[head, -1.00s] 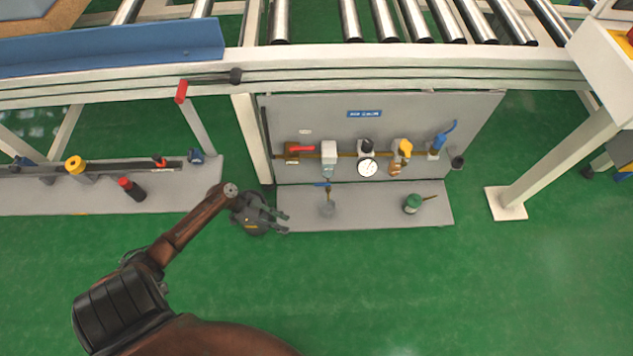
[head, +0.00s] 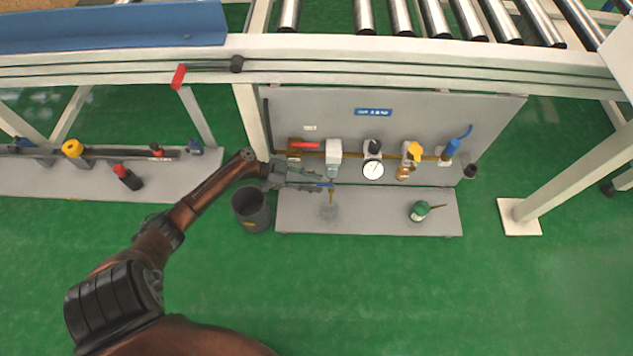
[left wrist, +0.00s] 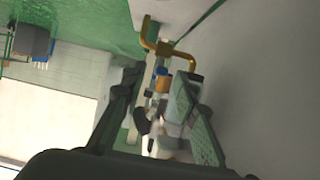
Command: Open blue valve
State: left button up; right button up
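A valve with a blue lever (head: 457,143) sits at the right end of the brass pipe on the grey panel; its lever slants up to the right. A second, small blue handle (head: 326,184) is on the short downward outlet below the white-grey filter unit. My left gripper (head: 314,180) is open, its fingers pointing right in front of the panel's lower left, with the tips close beside the small blue handle. Contact cannot be told. In the left wrist view, my two fingers (left wrist: 160,118) stand apart, with pipe fittings seen between and beyond them. My right gripper is not in view.
The pipe also carries a red-handled valve (head: 304,145), a round gauge (head: 373,170) and a yellow-topped fitting (head: 412,152). A dark bucket-like thing (head: 252,210) is below my wrist. The conveyor frame (head: 400,62) is above.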

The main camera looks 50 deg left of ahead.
aim_at(331, 187)
pick_arm(q)
jog(key=shift+c, duration=0.2)
grip_shut()
jog(key=shift+d+r, duration=0.1)
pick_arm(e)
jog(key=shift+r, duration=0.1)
